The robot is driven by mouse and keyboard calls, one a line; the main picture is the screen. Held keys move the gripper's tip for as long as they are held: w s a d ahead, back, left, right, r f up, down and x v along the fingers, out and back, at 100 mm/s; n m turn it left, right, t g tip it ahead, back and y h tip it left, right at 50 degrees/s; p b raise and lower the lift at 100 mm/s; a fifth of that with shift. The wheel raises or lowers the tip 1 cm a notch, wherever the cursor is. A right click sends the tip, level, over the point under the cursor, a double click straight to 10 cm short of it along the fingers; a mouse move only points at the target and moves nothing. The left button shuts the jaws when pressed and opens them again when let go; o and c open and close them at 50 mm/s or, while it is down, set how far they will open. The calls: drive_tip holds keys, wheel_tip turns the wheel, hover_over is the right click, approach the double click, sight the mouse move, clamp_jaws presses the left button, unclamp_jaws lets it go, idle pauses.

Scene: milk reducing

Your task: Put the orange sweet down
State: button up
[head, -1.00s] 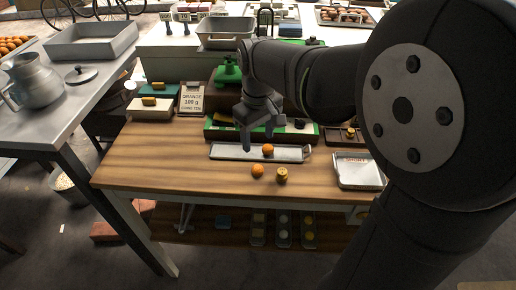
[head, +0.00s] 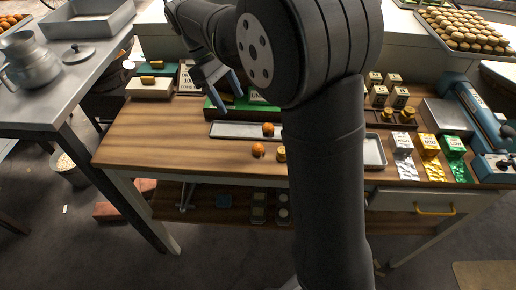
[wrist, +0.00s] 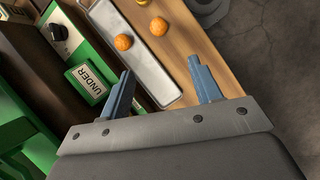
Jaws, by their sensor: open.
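One orange sweet (head: 268,129) lies on the long shallow metal tray (head: 235,129) towards its right end. A second orange sweet (head: 258,150) lies on the wooden table just in front of the tray. My gripper (head: 229,98) is open and empty, raised behind and left of both sweets. In the wrist view my gripper (wrist: 160,68) has its blue-grey fingers apart. There the sweet on the tray (wrist: 123,42) and the sweet on the table (wrist: 158,26) lie beyond the fingertips, touching neither.
A brass weight (head: 281,153) stands near the table sweet, partly hidden by my arm. A green panel marked UNDER (wrist: 88,83) is behind the tray. Boxes and foil packets (head: 433,168) stand at the right. The table's left front is clear.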

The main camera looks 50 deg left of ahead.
sight(255, 145)
drive_tip(key=shift+h, duration=0.5)
drive_tip(key=x, duration=1.6)
drive_tip(key=shift+w+a+f, duration=0.1)
drive_tip(key=shift+a+f, duration=0.2)
drive_tip(key=shift+a, duration=0.05)
drive_tip(key=c, duration=1.1)
drive_tip(key=shift+r, duration=0.15)
drive_tip(key=shift+c, duration=0.2)
